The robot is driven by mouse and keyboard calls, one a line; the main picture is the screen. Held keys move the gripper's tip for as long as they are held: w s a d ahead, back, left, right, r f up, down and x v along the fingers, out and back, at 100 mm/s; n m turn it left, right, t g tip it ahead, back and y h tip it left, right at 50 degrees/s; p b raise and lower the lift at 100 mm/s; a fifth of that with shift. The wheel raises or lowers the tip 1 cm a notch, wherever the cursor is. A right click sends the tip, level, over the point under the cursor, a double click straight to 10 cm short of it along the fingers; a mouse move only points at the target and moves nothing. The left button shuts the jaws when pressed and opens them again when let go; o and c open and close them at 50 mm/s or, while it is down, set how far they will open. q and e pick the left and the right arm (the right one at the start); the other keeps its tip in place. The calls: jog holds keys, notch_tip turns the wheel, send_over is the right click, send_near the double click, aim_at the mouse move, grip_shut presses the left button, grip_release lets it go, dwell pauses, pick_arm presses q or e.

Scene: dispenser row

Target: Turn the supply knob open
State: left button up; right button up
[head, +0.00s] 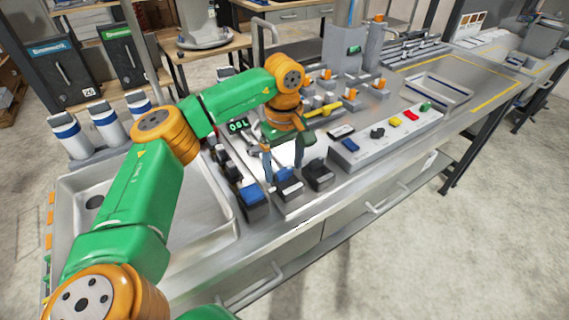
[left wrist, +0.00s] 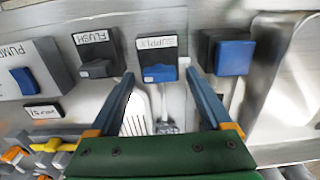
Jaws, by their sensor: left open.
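The supply knob (head: 287,184) is a grey block with a blue part, near the front edge of the steel counter in the head view. In the left wrist view the supply knob (left wrist: 159,72) shows its blue part below an upside-down SUPPLY label. My left gripper (head: 283,172) points down at it from above. In the left wrist view the left gripper (left wrist: 159,76) is open, with one finger on each side of the knob and nothing gripped. I cannot tell whether the fingertips touch it. My right gripper is not in view.
The dark flush knob (head: 319,174) stands close on the right, and another blue-topped block (head: 254,197) on the left. The panel with coloured buttons (head: 392,130) lies further right. A steel sink (head: 215,225) is at left. An OSL display (head: 238,125) stands behind.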

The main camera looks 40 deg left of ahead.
pick_arm(q)
jog(key=shift+a+f, duration=0.1)
jog(key=shift+f, duration=0.25)
jog(key=shift+r, duration=0.1)
jog(key=shift+c, duration=1.3)
grip_shut()
